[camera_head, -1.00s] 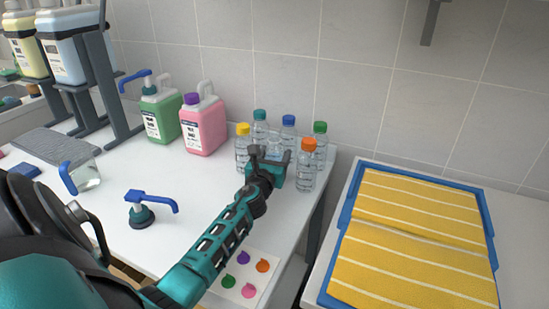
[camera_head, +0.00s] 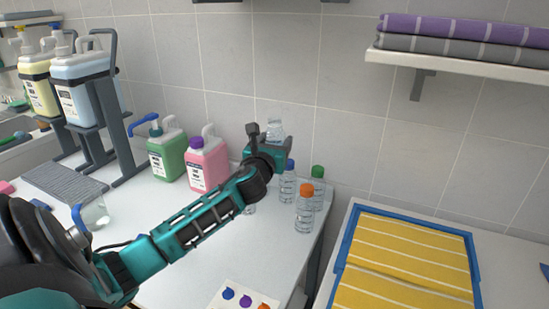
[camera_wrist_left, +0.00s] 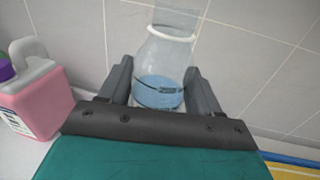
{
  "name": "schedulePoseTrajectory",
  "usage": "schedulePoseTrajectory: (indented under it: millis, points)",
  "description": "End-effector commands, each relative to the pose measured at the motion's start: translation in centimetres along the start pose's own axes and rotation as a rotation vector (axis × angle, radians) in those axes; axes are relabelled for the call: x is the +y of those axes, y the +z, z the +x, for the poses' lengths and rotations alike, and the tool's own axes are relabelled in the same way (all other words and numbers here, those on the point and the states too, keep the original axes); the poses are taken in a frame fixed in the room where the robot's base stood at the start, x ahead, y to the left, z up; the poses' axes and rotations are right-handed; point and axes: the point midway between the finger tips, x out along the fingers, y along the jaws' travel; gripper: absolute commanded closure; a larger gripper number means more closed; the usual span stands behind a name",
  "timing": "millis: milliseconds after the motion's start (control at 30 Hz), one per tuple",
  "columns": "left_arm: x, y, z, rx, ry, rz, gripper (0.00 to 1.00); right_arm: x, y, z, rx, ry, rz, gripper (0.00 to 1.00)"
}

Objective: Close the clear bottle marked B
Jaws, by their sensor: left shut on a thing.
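My left gripper (camera_head: 266,142) is shut on a clear bottle (camera_head: 274,129) and holds it up above the table, in front of the tiled wall. In the left wrist view the bottle (camera_wrist_left: 166,58) stands between the two fingers, with bluish contents low down and a pale ring around its neck. No cap shows on it, but its top is cut off there. I cannot read a B. Clear bottles with a blue cap (camera_head: 287,182), a green cap (camera_head: 318,188) and an orange cap (camera_head: 304,210) stand upright below. My right gripper is not in view.
A pink jug (camera_head: 208,165) and a green pump jug (camera_head: 167,152) stand left of my gripper. A tray of yellow towels (camera_head: 410,262) lies at the right. A shelf (camera_head: 450,63) juts out upper right.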

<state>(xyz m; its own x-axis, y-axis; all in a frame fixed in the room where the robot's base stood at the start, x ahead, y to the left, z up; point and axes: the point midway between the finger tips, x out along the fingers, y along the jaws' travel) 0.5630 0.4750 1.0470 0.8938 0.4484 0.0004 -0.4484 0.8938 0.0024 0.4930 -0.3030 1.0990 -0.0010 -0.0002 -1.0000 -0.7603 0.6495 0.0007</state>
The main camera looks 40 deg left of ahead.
Motion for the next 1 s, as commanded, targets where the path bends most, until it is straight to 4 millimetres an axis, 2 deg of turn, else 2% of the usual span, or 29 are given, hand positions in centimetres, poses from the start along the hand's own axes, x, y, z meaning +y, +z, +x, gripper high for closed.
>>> schedulePoseTrajectory:
  millis: [167,533,567,1000]
  points:
    - [-0.03,1.35,-0.02,0.000,-0.002,0.002,0.66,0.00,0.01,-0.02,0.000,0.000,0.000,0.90]
    - [-0.02,1.50,-0.02,0.001,-0.001,0.001,0.66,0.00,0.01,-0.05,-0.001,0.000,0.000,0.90]
    - [-0.01,1.50,-0.02,0.001,-0.001,0.001,0.40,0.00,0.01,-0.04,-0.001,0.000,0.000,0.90]
    - [-0.02,1.48,-0.02,0.001,-0.001,0.001,0.82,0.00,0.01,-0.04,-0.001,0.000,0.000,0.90]
